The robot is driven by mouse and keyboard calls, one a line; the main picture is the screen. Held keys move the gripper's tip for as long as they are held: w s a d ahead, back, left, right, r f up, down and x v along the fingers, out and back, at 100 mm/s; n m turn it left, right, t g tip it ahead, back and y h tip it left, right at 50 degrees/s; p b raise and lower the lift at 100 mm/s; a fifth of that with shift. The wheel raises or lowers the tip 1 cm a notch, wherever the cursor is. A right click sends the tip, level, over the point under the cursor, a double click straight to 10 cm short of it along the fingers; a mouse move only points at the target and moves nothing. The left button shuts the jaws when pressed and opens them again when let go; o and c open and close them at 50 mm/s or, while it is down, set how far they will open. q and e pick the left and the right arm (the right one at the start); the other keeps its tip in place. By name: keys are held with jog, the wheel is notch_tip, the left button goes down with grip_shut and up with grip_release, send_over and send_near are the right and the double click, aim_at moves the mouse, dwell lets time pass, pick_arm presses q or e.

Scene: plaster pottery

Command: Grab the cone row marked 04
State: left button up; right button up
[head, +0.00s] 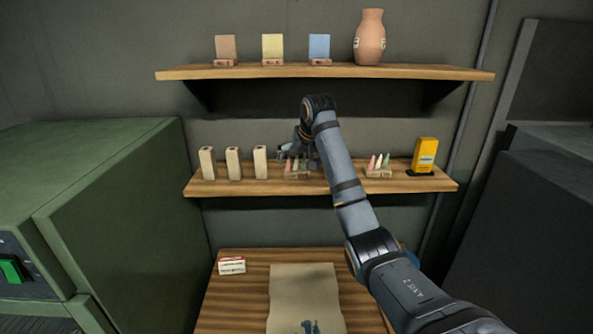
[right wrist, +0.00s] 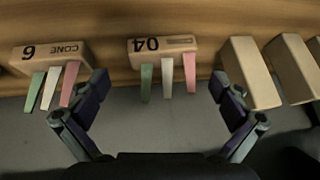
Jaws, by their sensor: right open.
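The cone row marked 04 (right wrist: 162,46) is a tan block with the number upside down in the right wrist view. Green, white and pink cones stick out from it. In the head view a cone row (head: 297,175) sits on the lower shelf, partly hidden by my right gripper (head: 297,150). In the right wrist view my right gripper (right wrist: 160,88) is open, its fingers apart on either side of the 04 row's cones, with nothing held. My left gripper is not in view.
A cone row marked 6 (right wrist: 50,55) is beside the 04 row. Several tan blocks (head: 233,163) stand on its other side. The lower shelf (head: 440,183) also holds another cone row (head: 378,172) and a yellow item (head: 425,152). The upper shelf (head: 440,72) hangs above.

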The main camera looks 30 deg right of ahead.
aim_at(297, 169)
jog(key=shift+p+x, duration=0.65)
jog(key=shift+x, duration=1.3)
jog(key=shift+a+r, duration=0.1)
jog(key=shift+r, duration=0.05)
jog(key=c, duration=1.2)
jog(key=shift+r, duration=0.1)
